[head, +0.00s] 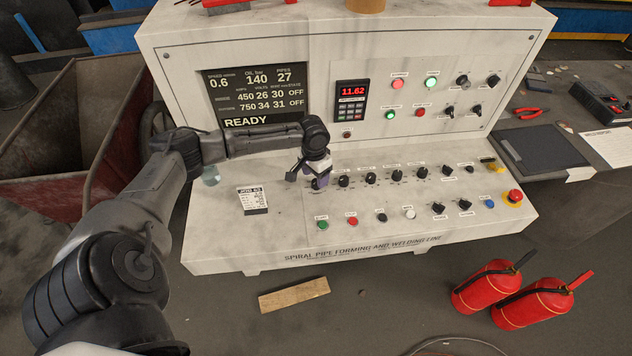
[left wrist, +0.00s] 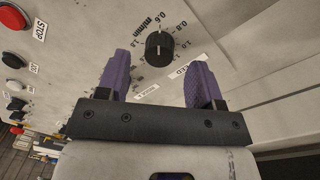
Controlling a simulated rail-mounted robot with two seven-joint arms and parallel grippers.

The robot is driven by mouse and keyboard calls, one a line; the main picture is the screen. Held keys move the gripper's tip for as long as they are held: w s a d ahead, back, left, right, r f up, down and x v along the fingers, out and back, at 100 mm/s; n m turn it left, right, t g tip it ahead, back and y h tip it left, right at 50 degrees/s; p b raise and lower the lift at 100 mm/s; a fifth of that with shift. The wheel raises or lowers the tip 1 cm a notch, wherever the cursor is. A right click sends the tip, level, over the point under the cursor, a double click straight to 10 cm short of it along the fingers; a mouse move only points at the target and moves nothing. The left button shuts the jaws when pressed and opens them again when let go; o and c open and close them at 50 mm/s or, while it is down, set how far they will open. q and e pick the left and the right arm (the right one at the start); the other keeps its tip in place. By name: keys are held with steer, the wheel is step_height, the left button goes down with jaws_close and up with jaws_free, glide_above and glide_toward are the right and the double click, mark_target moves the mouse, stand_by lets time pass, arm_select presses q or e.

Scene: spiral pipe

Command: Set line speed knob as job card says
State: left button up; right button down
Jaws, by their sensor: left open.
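The line speed knob (left wrist: 159,46) is a round black knob on the sloping panel in the left wrist view, with a printed m/min scale around it. Its white mark points toward the top, near 0.6. In the head view the line speed knob (head: 317,184) is the leftmost of the knob row, partly hidden by my gripper. My left gripper (head: 303,176) hovers at it. In the left wrist view its purple fingers (left wrist: 158,76) are apart and empty, with the knob ahead of the gap. The job card (head: 253,200) lies on the panel, its print too small to read. My right gripper is out of view.
The status screen (head: 252,95) reads READY and speed 0.6. More black knobs (head: 370,178) run to the right, with buttons below and a red emergency stop (head: 514,196) at the far right. A small glass jar (head: 210,175) stands left of the card.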

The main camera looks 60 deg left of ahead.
arm_select(q)
steer(key=shift+d+f, duration=0.1)
steer(key=shift+f, duration=1.4)
